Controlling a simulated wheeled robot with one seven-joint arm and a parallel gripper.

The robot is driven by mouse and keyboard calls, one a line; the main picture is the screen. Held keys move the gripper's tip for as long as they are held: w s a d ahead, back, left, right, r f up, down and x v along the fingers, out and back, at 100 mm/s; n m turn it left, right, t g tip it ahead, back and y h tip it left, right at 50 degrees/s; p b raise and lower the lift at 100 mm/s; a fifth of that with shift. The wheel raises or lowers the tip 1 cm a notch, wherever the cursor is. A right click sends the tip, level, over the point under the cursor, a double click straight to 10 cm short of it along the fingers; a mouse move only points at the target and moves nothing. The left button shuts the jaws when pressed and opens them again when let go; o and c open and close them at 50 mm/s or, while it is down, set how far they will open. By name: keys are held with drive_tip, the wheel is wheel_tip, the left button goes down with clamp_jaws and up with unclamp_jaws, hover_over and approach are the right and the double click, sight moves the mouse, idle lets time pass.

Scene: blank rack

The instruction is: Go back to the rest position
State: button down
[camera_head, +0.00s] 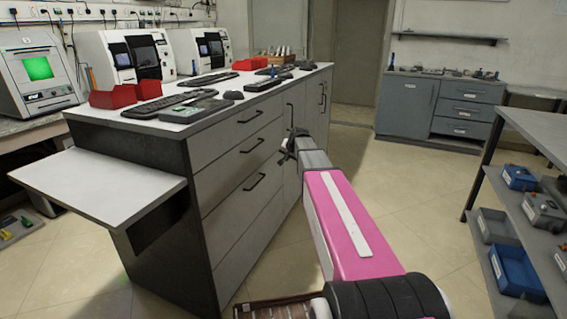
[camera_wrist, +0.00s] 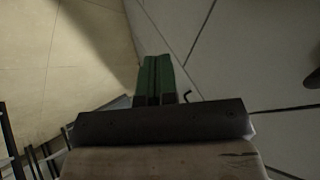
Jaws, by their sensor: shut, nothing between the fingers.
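My gripper (camera_head: 287,150) is at the far end of my outstretched pink arm, in front of the grey drawer cabinet (camera_head: 236,165) in the head view. In the wrist view my gripper's green fingers (camera_wrist: 159,72) lie side by side, shut, with nothing seen between them. The pale cabinet front (camera_wrist: 230,60) fills the right of that view, with the tiled floor to the left. Whether the fingertips touch the cabinet cannot be told.
A white shelf board (camera_head: 98,184) juts from the cabinet's near end. A rack with blue bins (camera_head: 517,272) stands at the right. A grey-blue cabinet (camera_head: 406,107) is at the back. The tiled floor (camera_head: 420,200) between them is clear.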

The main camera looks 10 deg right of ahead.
drive_tip(key=s+a+f+n+g, duration=0.1)
drive_tip(key=s+f, duration=0.4)
drive_tip(key=s, duration=0.7)
drive_tip(key=s+a+f+n+g+h, duration=0.1)
drive_tip(key=s+f, duration=0.5)
drive_tip(key=s, duration=0.6)
drive_tip(key=s+a+f+n+g+h, duration=0.1)
drive_tip(key=s+f+g, duration=0.4)
drive_tip(key=s, duration=0.7)
drive_tip(key=a+f+n, duration=0.1)
drive_tip(key=n, duration=0.1)
drive_tip(key=shift+s+a+n, duration=0.2)
drive_tip(key=shift+a+n, duration=0.1)
